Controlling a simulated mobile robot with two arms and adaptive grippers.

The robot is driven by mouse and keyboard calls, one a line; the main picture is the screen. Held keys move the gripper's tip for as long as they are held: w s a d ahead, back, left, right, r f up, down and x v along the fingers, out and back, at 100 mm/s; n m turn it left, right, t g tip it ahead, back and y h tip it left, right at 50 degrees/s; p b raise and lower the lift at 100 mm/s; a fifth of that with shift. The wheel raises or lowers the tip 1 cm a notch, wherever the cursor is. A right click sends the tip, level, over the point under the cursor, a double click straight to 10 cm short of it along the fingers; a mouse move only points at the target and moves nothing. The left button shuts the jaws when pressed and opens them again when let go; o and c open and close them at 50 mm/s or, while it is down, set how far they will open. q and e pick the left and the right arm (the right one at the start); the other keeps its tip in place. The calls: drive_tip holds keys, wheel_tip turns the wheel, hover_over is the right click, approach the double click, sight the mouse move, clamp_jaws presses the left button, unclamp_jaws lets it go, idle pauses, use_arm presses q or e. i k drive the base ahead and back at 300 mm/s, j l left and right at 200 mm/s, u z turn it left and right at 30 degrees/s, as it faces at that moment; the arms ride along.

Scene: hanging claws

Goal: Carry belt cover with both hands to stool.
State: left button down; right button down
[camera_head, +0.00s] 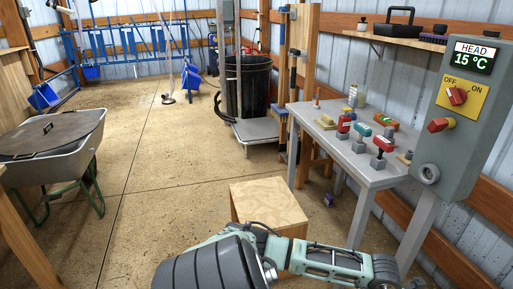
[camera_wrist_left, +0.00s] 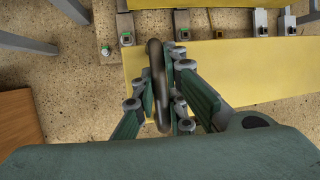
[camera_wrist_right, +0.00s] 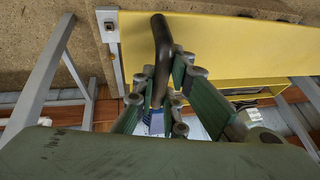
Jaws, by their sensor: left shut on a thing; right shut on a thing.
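The belt cover is a yellow panel that shows in the left wrist view (camera_wrist_left: 270,75) and in the right wrist view (camera_wrist_right: 225,45). My left gripper (camera_wrist_left: 163,88) is shut around a dark bar handle (camera_wrist_left: 155,58) on it. My right gripper (camera_wrist_right: 165,85) is shut around another dark handle (camera_wrist_right: 161,42) at the panel's other part. The fingers hide part of each handle. The cover and both grippers' fingers are out of the head view. A low wooden block-like stool (camera_head: 268,203) stands on the floor in the head view, partly behind my arm.
A grey workbench (camera_head: 345,150) with tools and coloured switches stands right of the stool, beside a control box (camera_head: 455,120). A wheelbarrow (camera_head: 55,150) is at the left. A black bin (camera_head: 247,90) stands behind. Floor left of the stool is clear. Metal brackets (camera_wrist_left: 127,38) line the cover's edge.

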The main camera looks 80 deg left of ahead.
sight(265, 202)
drive_tip(key=k+u, duration=0.2)
drive_tip(key=u, duration=0.2)
drive_tip(key=k+j+u, duration=0.1)
drive_tip(key=u, duration=0.35)
drive_tip(key=i+j+u, duration=0.15)
drive_tip(key=j+u, duration=0.15)
drive_tip(key=i+j+u, duration=0.15)
drive_tip(key=j+u, duration=0.2)
drive_tip(key=i+j, duration=1.3)
